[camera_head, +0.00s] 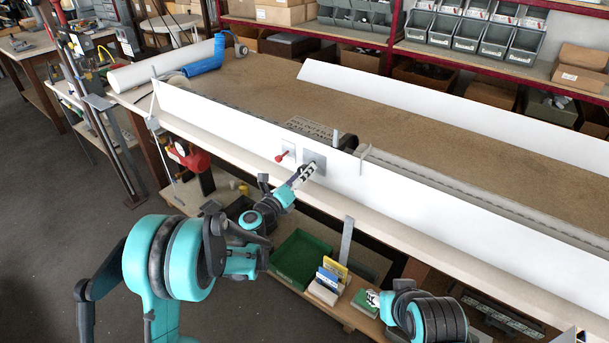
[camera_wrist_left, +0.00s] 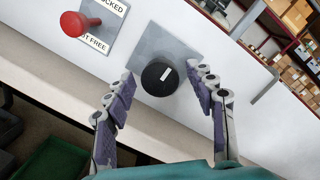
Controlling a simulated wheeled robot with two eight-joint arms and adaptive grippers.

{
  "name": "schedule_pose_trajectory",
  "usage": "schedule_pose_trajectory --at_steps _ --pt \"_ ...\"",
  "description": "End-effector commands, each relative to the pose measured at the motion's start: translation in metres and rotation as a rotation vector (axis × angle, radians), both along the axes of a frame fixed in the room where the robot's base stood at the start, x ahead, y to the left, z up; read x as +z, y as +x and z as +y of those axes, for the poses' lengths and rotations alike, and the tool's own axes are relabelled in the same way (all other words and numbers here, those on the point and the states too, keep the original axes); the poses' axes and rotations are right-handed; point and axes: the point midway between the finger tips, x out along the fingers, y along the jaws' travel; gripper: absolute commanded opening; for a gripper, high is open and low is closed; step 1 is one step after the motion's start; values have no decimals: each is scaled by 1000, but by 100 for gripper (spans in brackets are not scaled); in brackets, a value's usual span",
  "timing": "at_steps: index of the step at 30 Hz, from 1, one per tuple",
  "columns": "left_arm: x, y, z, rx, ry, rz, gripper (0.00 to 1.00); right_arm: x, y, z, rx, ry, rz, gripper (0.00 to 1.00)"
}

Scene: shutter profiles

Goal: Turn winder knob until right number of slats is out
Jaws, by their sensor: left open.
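The black winder knob (camera_wrist_left: 160,79) with a white mark sits on a grey square plate (camera_wrist_left: 190,48) on the white panel in the left wrist view. In the head view the plate (camera_head: 318,158) shows, but my gripper mostly hides the knob. My left gripper (camera_head: 306,172) is open, its purple-padded fingers (camera_wrist_left: 165,95) to either side of the knob, with gaps visible. Grey slats (camera_head: 450,182) lie in a long strip behind the panel, running right; I cannot count them. My right gripper (camera_head: 373,298) is low at the front; its fingers are too small to judge.
A red-knobbed lever (camera_head: 281,157) is left of the plate; its partly cut-off labels show in the left wrist view beside the red knob (camera_wrist_left: 74,24). The long white panel (camera_head: 230,125) edges the bench. A green tray (camera_head: 300,257) and small boxes (camera_head: 328,279) sit below.

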Motion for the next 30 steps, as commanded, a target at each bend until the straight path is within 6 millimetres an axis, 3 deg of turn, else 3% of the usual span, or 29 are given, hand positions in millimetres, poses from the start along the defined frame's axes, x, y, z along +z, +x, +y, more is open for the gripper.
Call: schedule_pose_trajectory --at_steps 12,13,18,19,30 --pt "1 12 -8 0 2 -1 56 -4 0 0 0 0 0 40" --pt "1 12 -8 0 2 -1 53 -4 0 0 0 0 0 40" --pt "1 12 -8 0 2 -1 8 -4 0 0 0 0 0 40" --pt "1 12 -8 0 2 -1 5 -4 0 0 0 0 0 40" --pt "0 12 -7 1 36 -26 5 -4 0 0 0 0 0 40"
